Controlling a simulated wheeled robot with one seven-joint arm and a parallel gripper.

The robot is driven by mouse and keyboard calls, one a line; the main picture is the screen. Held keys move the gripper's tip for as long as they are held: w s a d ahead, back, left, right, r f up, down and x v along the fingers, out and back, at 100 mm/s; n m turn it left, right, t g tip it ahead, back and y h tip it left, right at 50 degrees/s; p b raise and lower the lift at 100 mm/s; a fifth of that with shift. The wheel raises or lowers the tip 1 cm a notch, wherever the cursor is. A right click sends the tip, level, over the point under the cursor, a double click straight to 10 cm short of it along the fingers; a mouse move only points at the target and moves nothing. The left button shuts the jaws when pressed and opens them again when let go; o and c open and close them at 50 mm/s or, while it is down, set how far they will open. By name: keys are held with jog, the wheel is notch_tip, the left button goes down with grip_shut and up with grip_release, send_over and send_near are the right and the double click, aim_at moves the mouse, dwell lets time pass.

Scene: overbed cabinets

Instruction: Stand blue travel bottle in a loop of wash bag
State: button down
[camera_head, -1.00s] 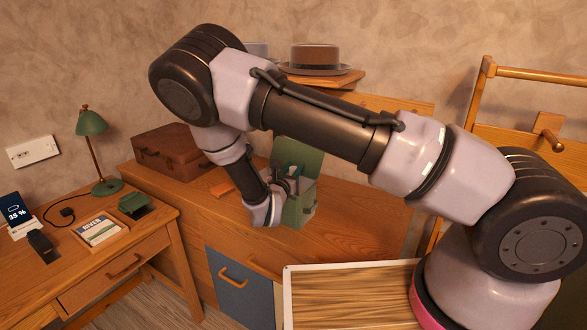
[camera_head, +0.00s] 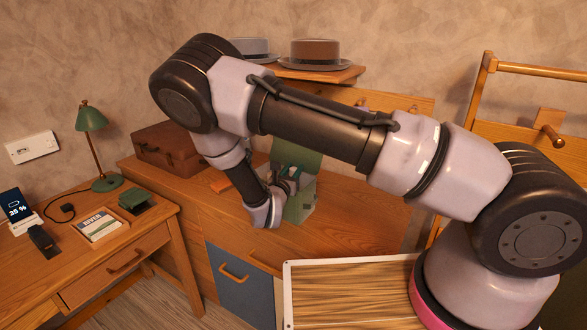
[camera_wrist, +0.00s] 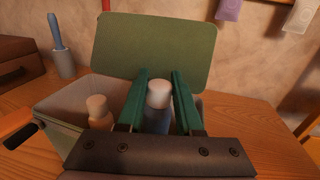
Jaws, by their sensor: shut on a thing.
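The green wash bag (camera_head: 303,208) stands on the wooden cabinet top with its lid (camera_head: 299,156) raised behind it. It also shows in the wrist view (camera_wrist: 62,142). My gripper (camera_wrist: 159,82) points down into the bag, its two teal fingers on either side of the blue travel bottle (camera_wrist: 157,122). The bottle's lower part and the loops are hidden by my gripper and the bag wall. In the head view my gripper (camera_head: 288,184) is at the bag's opening.
A second bottle with a beige cap (camera_wrist: 97,108) stands in the bag, left of my gripper. A blue-handled brush in a holder (camera_wrist: 60,50) stands behind left. A brown suitcase (camera_head: 168,148) is at the back left. The cabinet top right of the bag is clear.

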jog(key=shift+f, duration=1.45)
jog(key=c, duration=0.5)
grip_release()
jog(key=v, duration=1)
jog(key=shift+s+a, duration=0.15)
jog(key=shift+s, duration=0.25)
